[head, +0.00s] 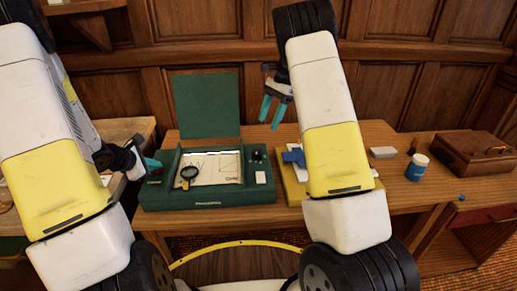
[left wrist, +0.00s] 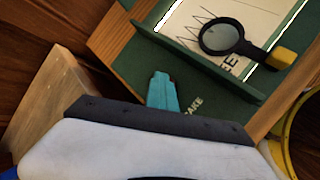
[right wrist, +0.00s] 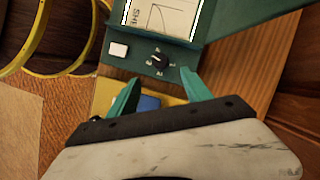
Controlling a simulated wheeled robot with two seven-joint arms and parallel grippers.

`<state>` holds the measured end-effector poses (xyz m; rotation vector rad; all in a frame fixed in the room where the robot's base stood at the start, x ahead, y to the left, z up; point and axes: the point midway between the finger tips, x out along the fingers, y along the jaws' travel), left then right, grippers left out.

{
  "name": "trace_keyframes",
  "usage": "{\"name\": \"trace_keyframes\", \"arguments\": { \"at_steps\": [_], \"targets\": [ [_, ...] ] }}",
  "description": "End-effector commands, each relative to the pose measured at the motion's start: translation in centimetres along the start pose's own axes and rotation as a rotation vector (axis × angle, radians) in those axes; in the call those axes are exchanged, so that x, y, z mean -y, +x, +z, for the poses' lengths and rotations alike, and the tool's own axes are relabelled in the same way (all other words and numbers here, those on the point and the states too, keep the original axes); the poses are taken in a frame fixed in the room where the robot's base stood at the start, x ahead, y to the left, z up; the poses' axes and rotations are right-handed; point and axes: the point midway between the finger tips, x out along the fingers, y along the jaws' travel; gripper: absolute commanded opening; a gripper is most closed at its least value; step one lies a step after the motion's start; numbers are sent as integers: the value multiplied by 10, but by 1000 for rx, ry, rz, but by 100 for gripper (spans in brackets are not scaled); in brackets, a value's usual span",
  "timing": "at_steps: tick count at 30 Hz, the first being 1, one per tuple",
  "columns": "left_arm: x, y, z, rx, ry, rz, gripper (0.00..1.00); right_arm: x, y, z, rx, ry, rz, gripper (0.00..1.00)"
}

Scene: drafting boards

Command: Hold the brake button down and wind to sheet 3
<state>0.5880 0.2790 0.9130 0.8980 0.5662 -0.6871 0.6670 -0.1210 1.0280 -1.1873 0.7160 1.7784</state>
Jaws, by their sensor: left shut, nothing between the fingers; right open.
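A green box (head: 215,198) stands on the desk with its lid (head: 207,105) raised. A pale sheet (head: 225,165) with line drawings shows in its window; its number is not readable. The right panel has a black knob (head: 258,155) with marks around it, clear in the right wrist view (right wrist: 160,58). My left gripper (head: 153,164) is shut and empty at the left panel, beside the BRAKE lettering (left wrist: 193,106). The button is not visible, and contact cannot be told. My right gripper (head: 271,112) is open and empty, raised above and behind the knob in the head view.
A magnifier (head: 188,174) lies over the window's left side. A white tile (right wrist: 118,49) is near the knob. A yellow board with a blue item (head: 293,156) lies right of the box. A blue jar (head: 417,167) and brown case (head: 470,155) stand further right.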

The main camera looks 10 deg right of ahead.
Motion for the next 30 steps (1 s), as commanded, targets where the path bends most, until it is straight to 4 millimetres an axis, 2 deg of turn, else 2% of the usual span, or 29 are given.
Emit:
{"name": "trace_keyframes", "arguments": {
  "at_steps": [5, 15, 21, 25, 30],
  "targets": [
    [1, 0, -1, -2, -1, -3, 0, 0, 11, 0, 0, 0, 2, 57],
    [1, 0, -1, -2, -1, -3, 0, 0, 76, 1, 0, -1, 3, 57],
    [1, 0, -1, -2, -1, -3, 0, 0, 106, 0, 0, -1, 1, 57],
    [1, 0, -1, -2, -1, -2, 0, 0, 116, 0, -1, -1, 0, 57],
    [1, 0, -1, -2, -1, -2, 0, 0, 120, 0, -2, -1, -1, 57]
  ]
}}
